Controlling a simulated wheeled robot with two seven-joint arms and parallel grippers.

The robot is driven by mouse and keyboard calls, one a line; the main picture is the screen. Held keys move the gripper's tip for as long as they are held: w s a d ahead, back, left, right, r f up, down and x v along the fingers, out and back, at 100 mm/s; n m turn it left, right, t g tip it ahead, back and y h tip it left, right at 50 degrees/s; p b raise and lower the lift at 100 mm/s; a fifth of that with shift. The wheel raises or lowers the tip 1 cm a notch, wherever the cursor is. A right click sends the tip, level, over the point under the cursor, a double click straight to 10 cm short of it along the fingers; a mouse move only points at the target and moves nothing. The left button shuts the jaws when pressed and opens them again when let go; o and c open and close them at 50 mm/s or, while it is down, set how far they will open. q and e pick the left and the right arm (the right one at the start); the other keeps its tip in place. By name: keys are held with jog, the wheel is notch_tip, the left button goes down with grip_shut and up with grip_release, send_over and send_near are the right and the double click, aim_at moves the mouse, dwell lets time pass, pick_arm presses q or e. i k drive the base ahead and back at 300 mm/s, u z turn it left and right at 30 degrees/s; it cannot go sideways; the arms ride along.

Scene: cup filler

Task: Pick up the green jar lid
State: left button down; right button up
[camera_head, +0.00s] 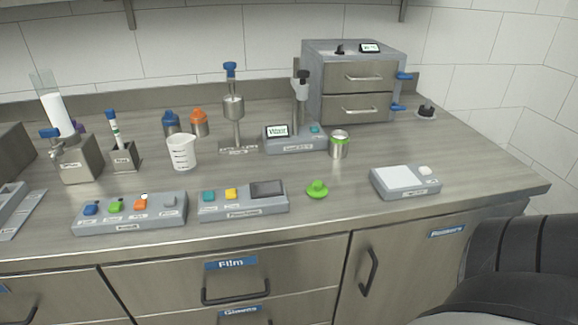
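The green jar lid (317,189) lies on the counter near its front edge, with its knob upward. It sits just right of a grey button panel with a dark screen. Neither of my grippers shows in the head view.
The grey panel (243,213) and a white-topped scale (404,181) flank the lid, with bare counter (345,196) between lid and scale. Blue-lidded (171,123) and orange-lidded (199,122) jars, a white beaker (182,152) and a drawer unit (357,79) stand farther back.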

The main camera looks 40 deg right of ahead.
aim_at(317, 190)
jog(key=u, duration=0.4)
jog(key=k, duration=0.3)
jog(key=z, duration=1.05)
